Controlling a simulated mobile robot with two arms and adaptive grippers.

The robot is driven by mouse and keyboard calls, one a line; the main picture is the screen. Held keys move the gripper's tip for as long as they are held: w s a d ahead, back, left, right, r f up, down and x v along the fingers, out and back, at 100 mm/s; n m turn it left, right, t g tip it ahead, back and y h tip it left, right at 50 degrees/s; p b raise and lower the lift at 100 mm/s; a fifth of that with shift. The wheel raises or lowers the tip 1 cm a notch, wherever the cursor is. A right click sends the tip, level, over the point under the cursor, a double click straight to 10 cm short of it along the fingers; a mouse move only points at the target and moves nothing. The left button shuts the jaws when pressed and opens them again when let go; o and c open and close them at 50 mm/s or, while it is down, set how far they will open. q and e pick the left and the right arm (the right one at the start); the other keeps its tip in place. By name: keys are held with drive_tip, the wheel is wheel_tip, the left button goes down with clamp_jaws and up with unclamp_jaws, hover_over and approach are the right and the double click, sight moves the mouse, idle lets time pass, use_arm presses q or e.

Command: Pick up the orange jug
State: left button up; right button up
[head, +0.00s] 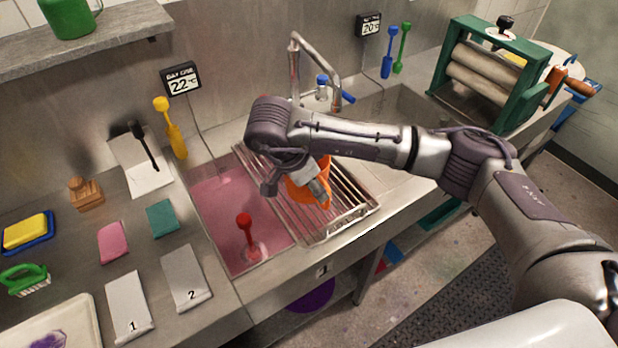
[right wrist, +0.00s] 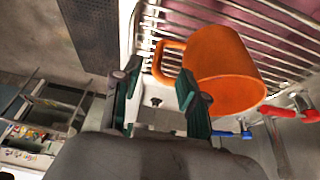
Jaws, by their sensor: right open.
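The orange jug (head: 299,192) is on the wire rack (head: 345,222) over the sink in the head view, partly hidden behind my right wrist and gripper (head: 318,187). In the right wrist view the jug (right wrist: 224,68) lies just beyond the fingertips, its handle (right wrist: 160,62) pointing left. My right gripper (right wrist: 158,84) is open, with green fingers. The handle appears in the gap between the fingertips; one finger overlaps the jug's edge. I cannot tell whether they touch. My left gripper is not in view.
A pink-filled basin (head: 225,200) with a red-handled tool (head: 244,222) lies left of the rack. The faucet (head: 297,70) rises behind. A green roller press (head: 495,75) stands at the right. Sponges and numbered cards (head: 128,305) lie on the left counter.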

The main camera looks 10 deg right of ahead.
sight(325, 206)
drive_tip(key=p+x, duration=0.4)
drive_tip(key=x, duration=0.4)
drive_tip(key=shift+s+d+f, duration=0.1)
clamp_jaws()
